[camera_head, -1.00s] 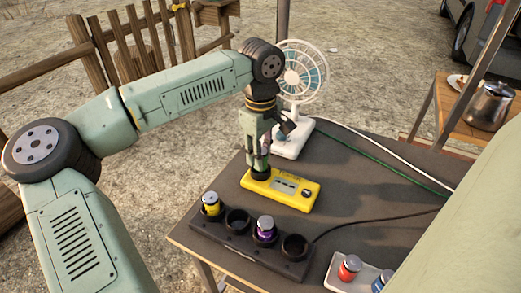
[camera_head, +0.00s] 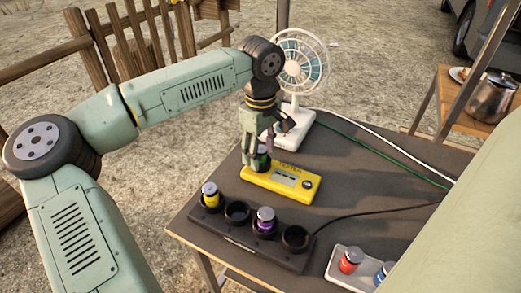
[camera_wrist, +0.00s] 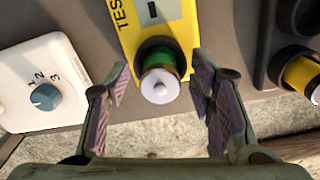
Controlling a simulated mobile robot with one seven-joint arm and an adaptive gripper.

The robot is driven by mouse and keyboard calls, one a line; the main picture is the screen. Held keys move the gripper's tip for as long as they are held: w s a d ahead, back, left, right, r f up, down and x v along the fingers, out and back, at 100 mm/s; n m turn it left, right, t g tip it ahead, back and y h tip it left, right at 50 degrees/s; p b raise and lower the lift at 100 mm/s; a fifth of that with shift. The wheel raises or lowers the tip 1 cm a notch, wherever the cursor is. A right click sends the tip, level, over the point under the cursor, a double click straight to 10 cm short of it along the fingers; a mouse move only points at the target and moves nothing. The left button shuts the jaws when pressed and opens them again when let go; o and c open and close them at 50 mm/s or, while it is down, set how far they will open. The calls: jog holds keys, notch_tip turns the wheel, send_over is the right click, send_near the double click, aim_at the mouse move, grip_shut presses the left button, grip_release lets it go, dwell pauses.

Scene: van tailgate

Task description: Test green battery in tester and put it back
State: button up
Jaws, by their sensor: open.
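The green battery (camera_wrist: 160,80) stands upright in the round socket at the end of the yellow tester (camera_wrist: 185,35). In the head view the tester (camera_head: 300,187) lies on the table, and the green battery (camera_head: 262,157) is partly hidden by my gripper. My gripper (camera_wrist: 160,95) is open, with its fingers on either side of the battery and a gap on both sides. In the head view my gripper (camera_head: 258,160) points down over the tester's left end. The tester's display is too small to read.
A black charger (camera_head: 250,248) with yellow (camera_head: 210,195) and purple (camera_head: 265,220) batteries and two empty sockets is in front. A white tray (camera_head: 340,277) with red (camera_head: 350,260) and blue (camera_head: 384,273) batteries lies front right. A white fan (camera_head: 300,70) stands behind; cables cross the table.

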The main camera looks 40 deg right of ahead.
jog(key=shift+r, duration=0.1)
notch_tip(320, 180, up, 12)
dwell(0.5)
dwell(0.4)
